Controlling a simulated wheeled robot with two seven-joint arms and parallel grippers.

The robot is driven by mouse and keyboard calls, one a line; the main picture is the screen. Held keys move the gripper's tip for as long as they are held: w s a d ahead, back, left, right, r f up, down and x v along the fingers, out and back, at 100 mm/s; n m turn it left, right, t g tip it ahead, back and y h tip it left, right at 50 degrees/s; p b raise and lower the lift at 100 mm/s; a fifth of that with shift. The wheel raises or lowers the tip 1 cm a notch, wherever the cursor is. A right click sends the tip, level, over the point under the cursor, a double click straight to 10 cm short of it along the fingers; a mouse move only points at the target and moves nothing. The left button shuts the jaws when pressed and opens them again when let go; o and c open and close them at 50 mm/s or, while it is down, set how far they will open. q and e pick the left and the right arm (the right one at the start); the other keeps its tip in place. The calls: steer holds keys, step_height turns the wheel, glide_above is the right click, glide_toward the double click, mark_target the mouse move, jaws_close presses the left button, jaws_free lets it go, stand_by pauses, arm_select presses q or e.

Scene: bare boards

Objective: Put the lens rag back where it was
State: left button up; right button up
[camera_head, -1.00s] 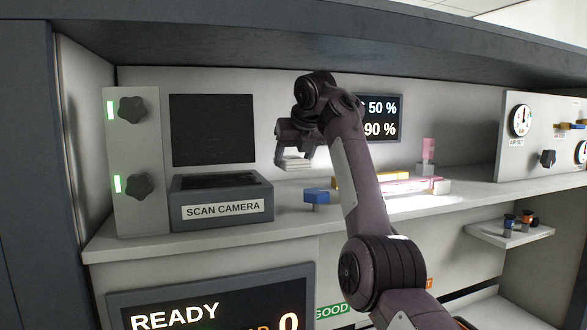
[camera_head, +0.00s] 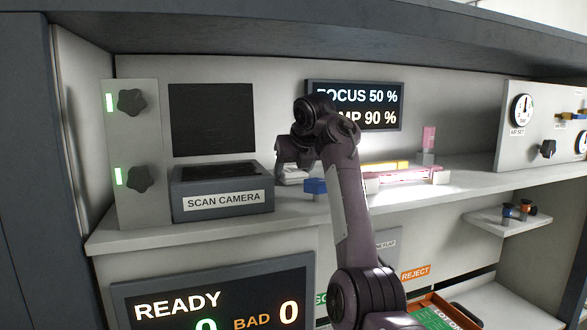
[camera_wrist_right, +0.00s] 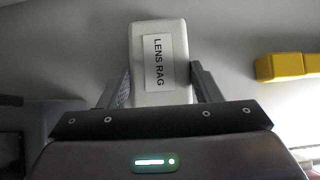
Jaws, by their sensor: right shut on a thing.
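The lens rag (camera_head: 292,175) is a white, folded block-like piece just right of the scan camera box in the head view. In the right wrist view the lens rag (camera_wrist_right: 158,58) shows its "LENS RAG" label between the two fingers. My right gripper (camera_wrist_right: 160,88) is shut on it, one finger along each side. In the head view my right gripper (camera_head: 291,162) hangs over the shelf, with the rag low at the shelf surface. I cannot tell whether the rag touches the shelf. My left gripper is not in view.
The scan camera box (camera_head: 222,192) stands left of the rag. A blue block (camera_head: 315,187) sits close on the right, with a yellow bar (camera_head: 385,166) and pink strip (camera_head: 405,177) beyond. The shelf (camera_head: 130,238) is bare along its front left.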

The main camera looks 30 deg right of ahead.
mark_target(293, 171)
steer(key=o, duration=1.1)
steer(key=shift+f, duration=0.1)
steer(key=shift+r, duration=0.3)
steer(key=b+v, duration=0.2)
steer(key=v, duration=0.1)
steer(key=shift+s+a+r+b, duration=0.1)
steer(key=shift+s+r+b, duration=0.1)
steer(key=shift+s+b, duration=0.2)
steer(key=b+v, duration=0.2)
steer(key=v, duration=0.6)
steer(key=shift+w+r+b, duration=0.1)
steer(key=shift+b, duration=0.2)
